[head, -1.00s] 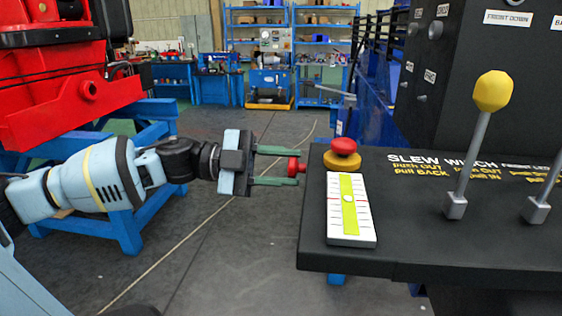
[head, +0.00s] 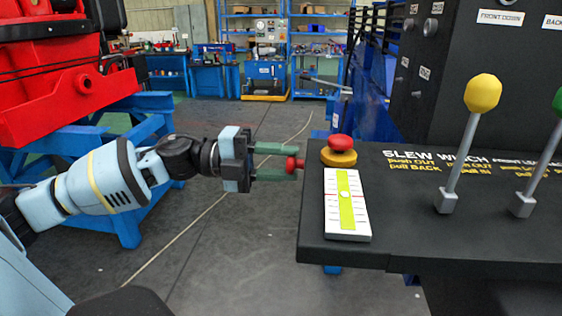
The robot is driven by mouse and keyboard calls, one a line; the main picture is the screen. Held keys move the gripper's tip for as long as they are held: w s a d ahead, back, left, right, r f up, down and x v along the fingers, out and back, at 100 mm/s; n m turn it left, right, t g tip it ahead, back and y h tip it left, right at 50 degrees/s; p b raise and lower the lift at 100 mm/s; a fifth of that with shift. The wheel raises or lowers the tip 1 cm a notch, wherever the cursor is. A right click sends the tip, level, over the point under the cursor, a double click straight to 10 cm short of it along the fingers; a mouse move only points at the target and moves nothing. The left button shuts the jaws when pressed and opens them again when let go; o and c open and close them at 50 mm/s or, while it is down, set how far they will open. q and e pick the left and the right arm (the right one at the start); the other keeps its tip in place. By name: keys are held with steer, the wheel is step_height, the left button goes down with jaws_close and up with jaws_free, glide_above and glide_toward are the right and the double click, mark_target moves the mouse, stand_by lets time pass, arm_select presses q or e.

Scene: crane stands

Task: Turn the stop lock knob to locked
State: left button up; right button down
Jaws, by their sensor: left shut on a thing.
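The stop lock knob, which I take to be the small red knob (head: 292,164), sticks out from the left side of the black console, below the level of its top. My left gripper (head: 283,162) comes in from the left, with its green fingers above and below the red knob and shut on it. The fingers hide part of the knob, and I cannot read its turn position. My right gripper is not in view.
The black console top (head: 420,235) carries a white and yellow level gauge (head: 346,205), a yellow-knobbed lever (head: 466,140) and a green-knobbed lever (head: 545,160). A red machine on blue stands (head: 120,215) is at left. The floor between is clear.

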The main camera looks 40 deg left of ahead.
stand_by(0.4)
arm_select(q)
steer(key=o, duration=1)
steer(key=shift+s+a, duration=0.1)
steer(key=shift+a, duration=0.05)
steer(key=p+v, duration=0.3)
steer(key=v, duration=0.4)
steer(key=shift+s+a, duration=0.1)
steer(key=shift+a, duration=0.2)
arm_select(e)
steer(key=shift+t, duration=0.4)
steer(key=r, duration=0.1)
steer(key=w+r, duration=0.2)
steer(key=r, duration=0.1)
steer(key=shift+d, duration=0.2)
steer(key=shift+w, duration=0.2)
arm_select(q)
steer(key=shift+f, duration=0.1)
